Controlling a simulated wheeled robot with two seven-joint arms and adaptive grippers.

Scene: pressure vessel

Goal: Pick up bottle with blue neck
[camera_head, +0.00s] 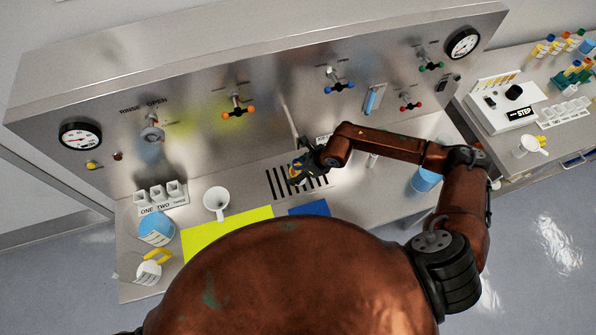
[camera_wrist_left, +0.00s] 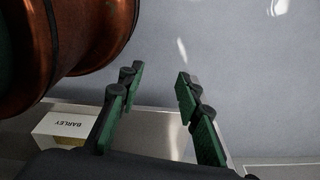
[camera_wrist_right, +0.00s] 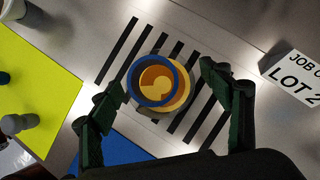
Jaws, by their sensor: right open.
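In the right wrist view, the bottle with a blue neck (camera_wrist_right: 152,84) is seen from above. It has a blue ring around a yellow-orange inside and stands on black slots. My right gripper (camera_wrist_right: 165,84) is open, with one finger to each side of the bottle in that view; I see no clear contact. In the head view, the right gripper (camera_head: 301,168) is over the slotted patch and largely hides the bottle (camera_head: 293,180). My left gripper (camera_wrist_left: 158,82) is open and empty in its wrist view, above grey floor, and does not show in the head view.
A yellow mat (camera_head: 225,238) and a blue mat (camera_head: 312,208) lie in front of the slots. A white cup (camera_head: 216,201), a blue-topped container (camera_head: 157,227) and a labelled rack (camera_head: 162,197) stand left. A blue container (camera_head: 425,179) stands right. The steel panel rises behind.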

